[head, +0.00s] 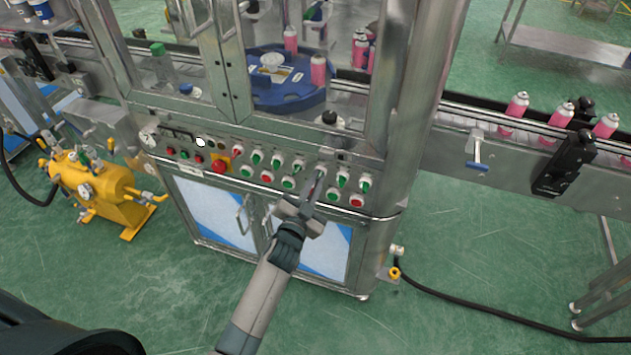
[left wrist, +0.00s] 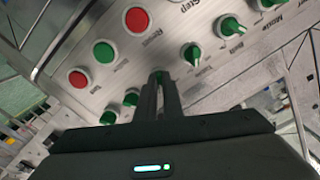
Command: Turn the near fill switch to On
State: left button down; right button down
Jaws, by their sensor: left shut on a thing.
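A row of green-pointered switches runs along the control panel (head: 225,178) of the steel machine. My left gripper (head: 316,184) reaches up to this row from below. It is shut on one switch (head: 321,170), with others on both sides. In the left wrist view, the fingers (left wrist: 160,92) pinch this knob (left wrist: 159,73), whose green top shows only slightly between the tips. Its pointer direction is mostly hidden, and I cannot read its label. Neighbouring green switches (left wrist: 193,55) stand to the upper right and others to the lower left. My right gripper is not in view.
Green and red push buttons (head: 267,176) sit below the switches, and a red emergency knob (head: 219,166) is farther left. Pink cans (head: 515,104) stand on the right conveyor. A yellow pump (head: 95,190) stands left.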

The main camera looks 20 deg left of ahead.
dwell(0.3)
pick_arm(q)
jog(key=c, duration=1.9)
grip_release()
jog(key=shift+s, duration=0.1)
